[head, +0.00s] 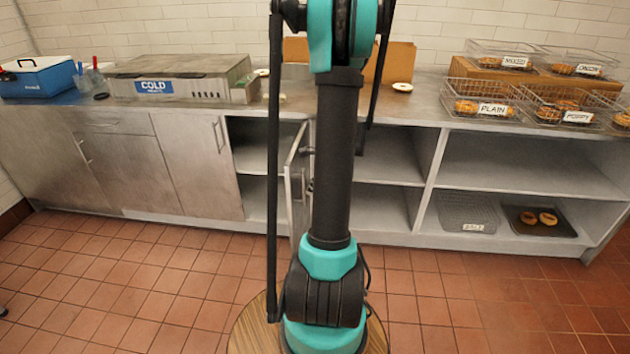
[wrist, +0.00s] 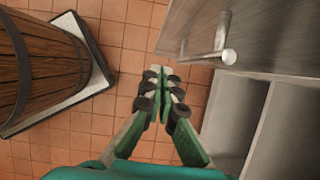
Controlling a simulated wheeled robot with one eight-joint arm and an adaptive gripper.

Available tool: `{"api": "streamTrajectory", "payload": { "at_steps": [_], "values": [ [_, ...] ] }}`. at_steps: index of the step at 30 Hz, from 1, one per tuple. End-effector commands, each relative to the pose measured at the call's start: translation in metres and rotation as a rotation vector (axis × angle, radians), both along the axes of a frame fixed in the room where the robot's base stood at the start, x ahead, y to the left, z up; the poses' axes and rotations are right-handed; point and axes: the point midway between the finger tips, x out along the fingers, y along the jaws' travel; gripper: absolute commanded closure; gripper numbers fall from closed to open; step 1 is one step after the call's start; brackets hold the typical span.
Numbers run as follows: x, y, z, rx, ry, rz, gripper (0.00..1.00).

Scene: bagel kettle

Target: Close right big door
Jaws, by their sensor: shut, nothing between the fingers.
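The right big door (head: 297,185) is a grey metal panel standing open, swung out from the cabinet front. The arm column partly hides it in the head view. In the wrist view a grey panel (wrist: 190,22), apparently this door, fills the upper right, with a bar handle (wrist: 222,45) on its face. My gripper (wrist: 158,74) is shut and empty, pointing past the panel's lower-left edge with the floor behind it. It appears apart from the handle, to its left. My gripper cannot be made out in the head view.
The left big door (head: 197,165) is closed beside the open compartment (head: 262,158). Open shelves (head: 500,170) run to the right, holding trays; they also show in the wrist view (wrist: 275,125). Baskets and a cold unit (head: 180,78) stand on the counter. The tiled floor (head: 150,270) in front is clear.

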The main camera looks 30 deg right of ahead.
Motion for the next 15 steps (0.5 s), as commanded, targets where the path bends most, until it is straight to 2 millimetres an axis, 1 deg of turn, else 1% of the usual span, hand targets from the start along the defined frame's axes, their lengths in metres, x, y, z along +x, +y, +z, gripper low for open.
{"api": "streamTrajectory", "payload": {
  "at_steps": [1,5,6,9,15],
  "values": [
    [0.003,0.003,-0.009,0.0,0.0,0.002,1.0],
    [0.007,0.009,-0.027,0.0,0.0,0.003,1.0],
    [0.012,0.016,-0.024,-0.001,-0.001,0.005,1.0],
    [0.02,0.027,-0.024,-0.001,-0.001,0.005,1.0],
    [0.028,0.039,-0.024,0.0,0.0,0.003,1.0]
  ]
}}
